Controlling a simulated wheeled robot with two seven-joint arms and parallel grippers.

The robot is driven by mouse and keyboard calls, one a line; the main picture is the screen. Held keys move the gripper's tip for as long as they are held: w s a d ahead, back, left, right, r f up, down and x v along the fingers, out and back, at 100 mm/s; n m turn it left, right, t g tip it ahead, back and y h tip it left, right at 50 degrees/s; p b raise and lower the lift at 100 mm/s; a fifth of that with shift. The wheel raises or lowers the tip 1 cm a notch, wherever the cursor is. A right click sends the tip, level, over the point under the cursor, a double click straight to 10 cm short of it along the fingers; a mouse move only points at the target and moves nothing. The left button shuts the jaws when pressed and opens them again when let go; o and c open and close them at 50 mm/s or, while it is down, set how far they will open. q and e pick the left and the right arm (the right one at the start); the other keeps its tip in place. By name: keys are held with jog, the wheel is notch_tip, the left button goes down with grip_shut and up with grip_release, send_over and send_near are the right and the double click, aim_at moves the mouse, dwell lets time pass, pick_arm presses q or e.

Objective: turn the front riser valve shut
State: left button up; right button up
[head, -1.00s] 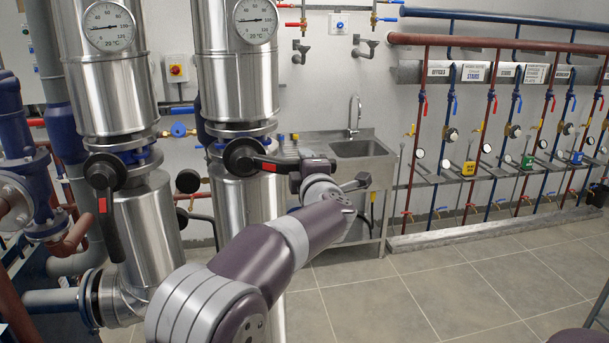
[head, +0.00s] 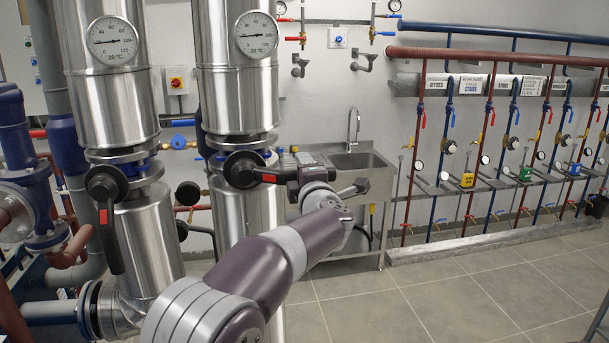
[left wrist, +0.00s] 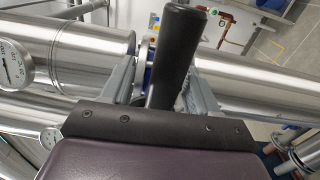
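Two shiny vertical risers each carry a valve with a black lever handle marked red. The left riser's lever (head: 110,240) hangs down along its pipe. The right riser's lever (head: 268,178) points right, nearly level, across its pipe from its round hub (head: 243,170). My left gripper (head: 300,180) is at the outer end of this lever, partly hidden by its own wrist. In the left wrist view the black lever handle (left wrist: 175,55) passes between the two grey fingers (left wrist: 160,85), with a gap showing at its left side. The fingers look open around it. My right gripper is out of view.
Dial gauges (head: 257,34) sit on the risers above the valves. A steel sink (head: 355,162) stands behind my wrist. Red and blue pipes with small valves line the right wall. The tiled floor (head: 450,290) at right is clear.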

pick_arm(q)
jog(key=shift+s+d+f+b, duration=0.25)
jog(key=shift+s+f+b, duration=0.05)
jog(key=shift+b, duration=0.1)
jog(key=b+v, duration=0.4)
jog(key=v, duration=0.8)
jog(key=shift+a+r, duration=0.15)
jog(key=shift+r, duration=0.2)
